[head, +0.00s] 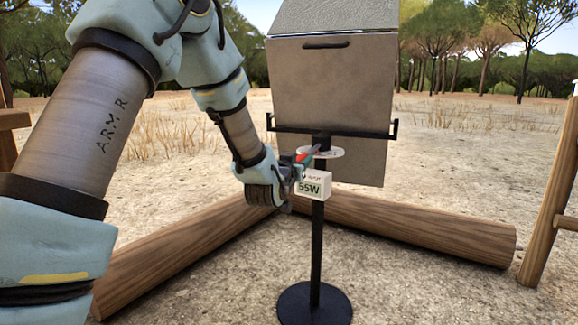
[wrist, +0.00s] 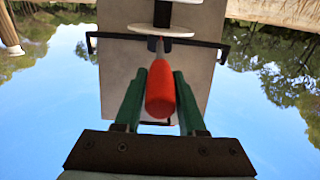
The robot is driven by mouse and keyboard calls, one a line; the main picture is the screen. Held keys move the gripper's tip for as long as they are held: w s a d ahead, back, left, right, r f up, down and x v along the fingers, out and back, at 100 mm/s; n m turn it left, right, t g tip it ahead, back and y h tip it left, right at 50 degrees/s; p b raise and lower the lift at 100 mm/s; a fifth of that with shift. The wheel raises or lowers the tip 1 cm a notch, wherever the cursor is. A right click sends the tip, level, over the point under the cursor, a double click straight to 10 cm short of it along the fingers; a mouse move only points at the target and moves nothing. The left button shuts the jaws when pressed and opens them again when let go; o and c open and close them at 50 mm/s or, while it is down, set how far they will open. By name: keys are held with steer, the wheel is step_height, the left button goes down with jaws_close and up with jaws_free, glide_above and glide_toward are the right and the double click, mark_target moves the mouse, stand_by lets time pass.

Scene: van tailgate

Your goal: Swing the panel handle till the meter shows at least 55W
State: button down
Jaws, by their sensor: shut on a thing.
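The red handle (head: 308,153) sticks out by a pale disc (head: 330,152) below the bracket. The white meter box (head: 314,187) on the stand reads 55W. My gripper (head: 298,170) is at the handle, left of the stand. In the wrist view its green fingers lie on both sides of the red handle (wrist: 160,92) and are shut on it. The panel's underside (wrist: 188,75) shows behind.
The stand's round black base (head: 315,304) rests on sandy ground. One log (head: 180,250) lies to the left and another (head: 420,233) behind the stand to the right. A wooden frame (head: 552,190) stands at the right edge. Trees and dry grass fill the background.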

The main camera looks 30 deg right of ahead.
steer(key=s+d+n+t+y, duration=0.3)
steer(key=s+d+y, duration=0.1)
steer(key=d, duration=0.1)
steer(key=shift+s+d, duration=0.25)
stand_by(0.4)
steer(key=c, duration=0.5)
jaws_free()
steer(key=p+v, duration=0.1)
steer(key=v, duration=0.9)
steer(key=shift+s+a+f, duration=0.15)
steer(key=shift+s, duration=0.2)
